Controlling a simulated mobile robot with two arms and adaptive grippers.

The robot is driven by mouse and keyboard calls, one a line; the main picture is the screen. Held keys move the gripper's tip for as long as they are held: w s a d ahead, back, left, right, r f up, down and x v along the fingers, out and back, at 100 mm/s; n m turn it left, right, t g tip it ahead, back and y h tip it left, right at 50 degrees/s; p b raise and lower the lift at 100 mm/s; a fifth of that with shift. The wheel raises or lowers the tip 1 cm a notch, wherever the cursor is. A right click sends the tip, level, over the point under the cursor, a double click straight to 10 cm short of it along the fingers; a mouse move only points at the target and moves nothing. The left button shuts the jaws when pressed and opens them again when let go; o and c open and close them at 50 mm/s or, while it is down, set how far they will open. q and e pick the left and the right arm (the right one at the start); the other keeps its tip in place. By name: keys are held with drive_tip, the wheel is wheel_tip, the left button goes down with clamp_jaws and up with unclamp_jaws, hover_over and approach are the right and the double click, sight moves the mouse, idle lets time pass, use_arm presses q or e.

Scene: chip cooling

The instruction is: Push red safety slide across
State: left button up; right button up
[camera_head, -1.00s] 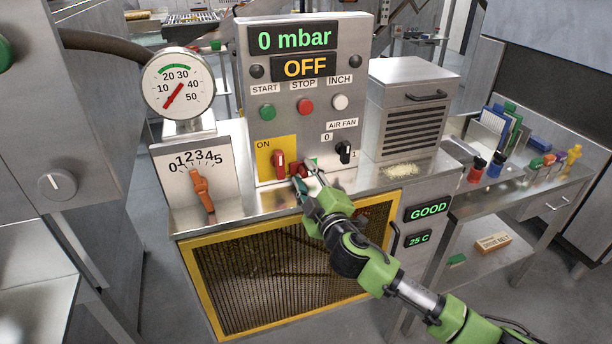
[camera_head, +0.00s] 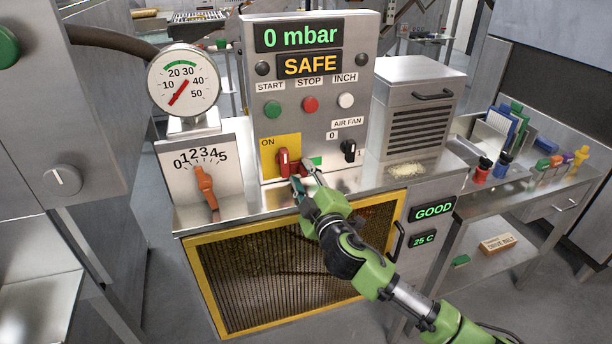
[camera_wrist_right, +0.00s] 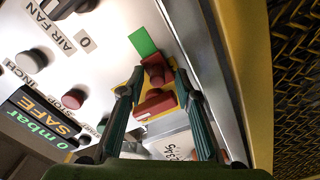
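The red safety slide (camera_head: 305,167) is on the front panel, close beside the red ON knob (camera_head: 284,162). A green patch (camera_head: 316,160) shows to the right of the slide. In the right wrist view the slide (camera_wrist_right: 156,70) lies between the green patch (camera_wrist_right: 143,42) and the red knob (camera_wrist_right: 154,103). My right gripper (camera_head: 305,176) is at the slide, with its fingers apart. In the right wrist view its fingertips (camera_wrist_right: 160,78) are on either side of the slide, and contact is hard to tell. The display (camera_head: 310,64) reads SAFE. My left gripper is not in view.
The air fan knob (camera_head: 348,150) is close to the right of the slide. An orange lever (camera_head: 206,186) on a 0–5 scale stands to the left. A yellow-framed mesh guard (camera_head: 288,272) is below the metal ledge.

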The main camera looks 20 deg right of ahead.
drive_tip(key=shift+s+f, duration=0.1)
drive_tip(key=shift+s, duration=0.4)
drive_tip(key=s, duration=1.1)
drive_tip(key=shift+d, duration=0.15)
